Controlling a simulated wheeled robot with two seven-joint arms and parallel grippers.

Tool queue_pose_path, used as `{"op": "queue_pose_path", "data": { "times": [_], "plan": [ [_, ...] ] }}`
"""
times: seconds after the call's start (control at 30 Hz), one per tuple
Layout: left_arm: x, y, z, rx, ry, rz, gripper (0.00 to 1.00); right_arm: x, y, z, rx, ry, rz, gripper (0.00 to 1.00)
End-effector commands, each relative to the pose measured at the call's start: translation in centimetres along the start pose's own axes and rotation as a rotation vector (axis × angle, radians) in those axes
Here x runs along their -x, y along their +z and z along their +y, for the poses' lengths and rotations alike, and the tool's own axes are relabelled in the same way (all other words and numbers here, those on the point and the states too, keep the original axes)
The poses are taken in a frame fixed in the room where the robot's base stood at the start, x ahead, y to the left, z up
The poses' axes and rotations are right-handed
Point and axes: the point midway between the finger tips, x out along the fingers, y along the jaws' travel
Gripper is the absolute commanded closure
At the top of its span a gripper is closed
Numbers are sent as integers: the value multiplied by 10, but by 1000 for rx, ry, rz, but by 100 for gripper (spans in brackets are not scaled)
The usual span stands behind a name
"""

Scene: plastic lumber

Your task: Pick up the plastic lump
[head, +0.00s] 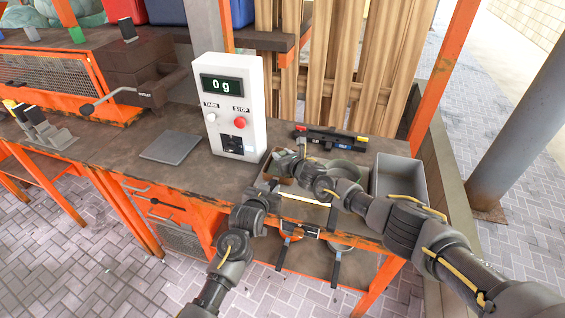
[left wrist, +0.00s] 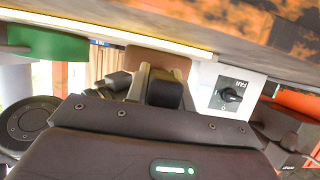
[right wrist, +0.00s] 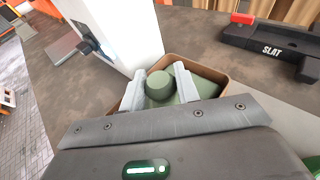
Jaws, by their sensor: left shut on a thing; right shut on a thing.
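A dull green lump (right wrist: 195,88) with a round knob lies in a small brown tray (right wrist: 218,72) in the right wrist view. My right gripper (right wrist: 158,90) is shut on the knob, one pale finger on each side. In the head view my right gripper (head: 302,158) is over the tray by the scale, and the lump is mostly hidden. My left gripper (head: 270,187) is low at the tray's near left side.
A white scale box (head: 233,105) reading 0 g stands just left of the tray. A black holder marked SLAT (right wrist: 270,45) is behind. A grey plate (head: 171,147) lies left on the bench.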

Motion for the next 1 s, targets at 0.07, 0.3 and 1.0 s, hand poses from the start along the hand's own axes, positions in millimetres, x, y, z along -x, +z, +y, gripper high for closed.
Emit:
{"op": "queue_pose_path", "data": {
  "times": [0.07, 0.3, 1.0],
  "plan": [
    [0, 0, 0, 0, -1, 0, 100, 1, 4, 0, 0, 1, -2, 100],
    [0, 0, 0, 0, 0, -1, 100, 12, 42, 0, 1, 2, -7, 100],
    [0, 1, 0, 0, 1, -2, 100, 30, 97, 0, -1, 0, -2, 100]
  ]
}}
